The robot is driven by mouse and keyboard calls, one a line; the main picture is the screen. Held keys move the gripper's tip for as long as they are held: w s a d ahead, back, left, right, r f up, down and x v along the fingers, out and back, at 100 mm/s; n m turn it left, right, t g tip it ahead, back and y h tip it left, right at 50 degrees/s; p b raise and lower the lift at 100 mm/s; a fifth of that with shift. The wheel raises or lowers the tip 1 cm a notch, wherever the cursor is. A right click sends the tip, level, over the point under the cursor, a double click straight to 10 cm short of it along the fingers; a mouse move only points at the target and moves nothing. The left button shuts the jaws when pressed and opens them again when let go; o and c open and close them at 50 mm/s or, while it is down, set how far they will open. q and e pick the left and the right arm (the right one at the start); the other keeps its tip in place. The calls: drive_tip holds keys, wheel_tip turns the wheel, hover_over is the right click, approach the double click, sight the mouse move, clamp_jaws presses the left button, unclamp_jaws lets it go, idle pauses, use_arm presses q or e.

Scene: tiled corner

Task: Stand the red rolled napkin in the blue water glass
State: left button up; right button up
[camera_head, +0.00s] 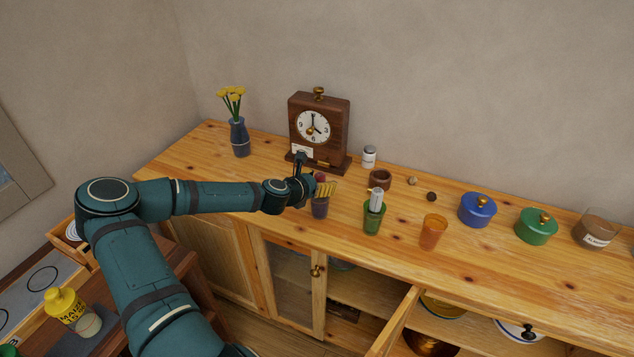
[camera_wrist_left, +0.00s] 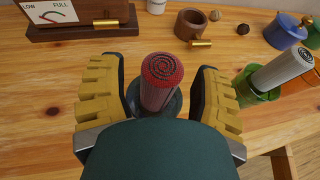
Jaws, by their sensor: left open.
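The red rolled napkin (camera_wrist_left: 163,84) stands roughly upright with its lower part inside the dark rim of the blue water glass (camera_wrist_left: 176,104). In the head view the blue glass (camera_head: 320,209) stands near the front of the wooden counter, and the napkin's red top (camera_head: 320,177) shows just above the fingers. My left gripper (camera_wrist_left: 160,72) is open, with a yellow-padded finger on each side of the napkin and gaps between. It also shows in the head view (camera_head: 323,188), over the glass. The gripper body hides the glass's near side in the wrist view. My right gripper is not in view.
A green glass (camera_head: 372,224) holding a pale rolled napkin (camera_head: 377,200) and an orange glass (camera_head: 433,233) stand to the right. A wooden clock (camera_head: 320,132) and a flower vase (camera_head: 239,138) are behind.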

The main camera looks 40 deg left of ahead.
use_arm(q)
drive_tip(key=v, duration=1.2)
drive_tip(key=shift+a, duration=0.1)
idle(0.8)
